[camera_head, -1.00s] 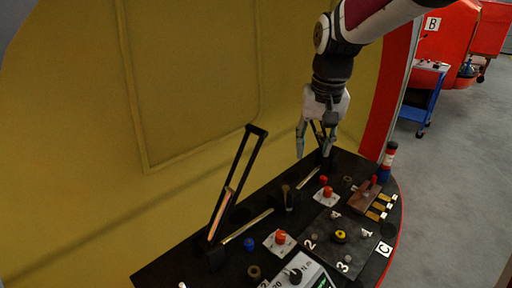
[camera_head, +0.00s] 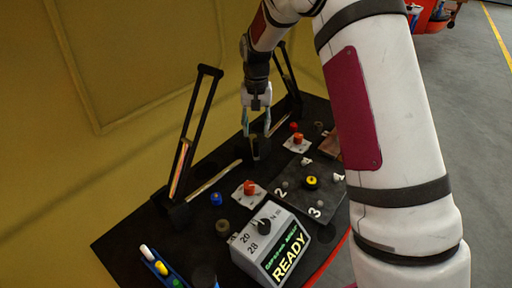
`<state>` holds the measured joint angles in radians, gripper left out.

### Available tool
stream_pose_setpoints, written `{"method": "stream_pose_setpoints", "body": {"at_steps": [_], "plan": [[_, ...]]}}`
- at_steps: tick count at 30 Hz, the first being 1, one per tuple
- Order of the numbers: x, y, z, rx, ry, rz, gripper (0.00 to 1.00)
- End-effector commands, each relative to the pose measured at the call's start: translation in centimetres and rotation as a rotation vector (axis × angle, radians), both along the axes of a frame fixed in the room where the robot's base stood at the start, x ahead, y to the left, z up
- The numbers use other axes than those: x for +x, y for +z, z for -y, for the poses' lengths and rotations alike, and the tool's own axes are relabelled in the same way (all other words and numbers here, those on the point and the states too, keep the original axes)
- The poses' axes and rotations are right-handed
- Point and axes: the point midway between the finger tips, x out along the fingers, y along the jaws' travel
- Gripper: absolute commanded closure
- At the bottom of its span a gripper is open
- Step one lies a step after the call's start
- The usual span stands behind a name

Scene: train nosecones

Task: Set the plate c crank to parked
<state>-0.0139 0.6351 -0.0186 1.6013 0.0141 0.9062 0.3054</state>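A dark square plate (camera_head: 326,196) with white 2 and 3 marks lies on the black console. A round yellow knob (camera_head: 311,182) and small grey pegs stand on it; I cannot make out a crank arm or its setting. The C label seen earlier is hidden behind my arm. My gripper (camera_head: 256,130) points down, its fingers apart with nothing visible held. It is up and left of the plate, over or around a short dark upright piece (camera_head: 259,147) on the console; I cannot tell whether it touches.
Two tall black levers stand left (camera_head: 190,145) and right (camera_head: 288,75) of my gripper. Red buttons (camera_head: 249,188) and (camera_head: 297,139), a blue knob (camera_head: 216,199) and a box reading READY (camera_head: 272,243) are on the console. My arm covers its right part.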

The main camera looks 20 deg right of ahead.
Motion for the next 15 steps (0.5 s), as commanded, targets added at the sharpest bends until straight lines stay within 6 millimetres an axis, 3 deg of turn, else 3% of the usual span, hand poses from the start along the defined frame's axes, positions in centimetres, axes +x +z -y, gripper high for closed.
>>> {"method": "stream_pose_setpoints", "body": {"at_steps": [6,15], "plan": [[-0.1,-4.4,0.0,0.0,0.0,-0.004,0.6],[0.0,-8.1,0.0,0.0,0.0,0.0,0.6]]}}
